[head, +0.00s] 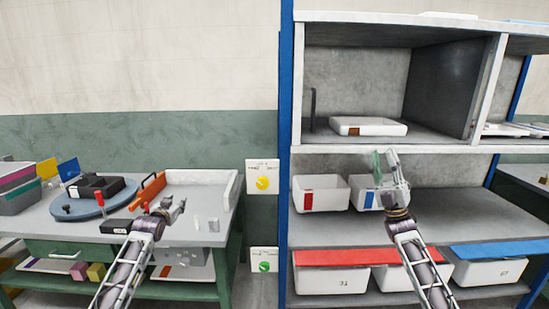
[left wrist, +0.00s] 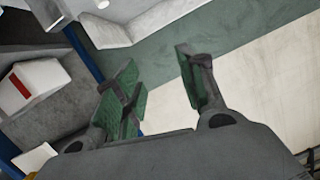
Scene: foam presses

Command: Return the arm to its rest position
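My left gripper (head: 174,206) is over the left workbench, at its right part. In the left wrist view its two green-padded fingers (left wrist: 160,88) stand apart with nothing between them, so it is open and empty. My right gripper (head: 386,164) is raised in front of the shelf rack, before the blue-labelled white bin (head: 361,199), which it partly hides. Its fingers look apart, one showing a green pad, and I see nothing held between them. Both forearms reach forward from the bottom of the head view.
The workbench (head: 203,191) carries a blue turntable (head: 85,210) with a dark tray. A red-labelled bin (head: 322,199) stands on the rack's middle shelf. A white tray (head: 368,126) sits above; red- and blue-lidded boxes are below. A blue post (head: 285,120) separates bench and rack.

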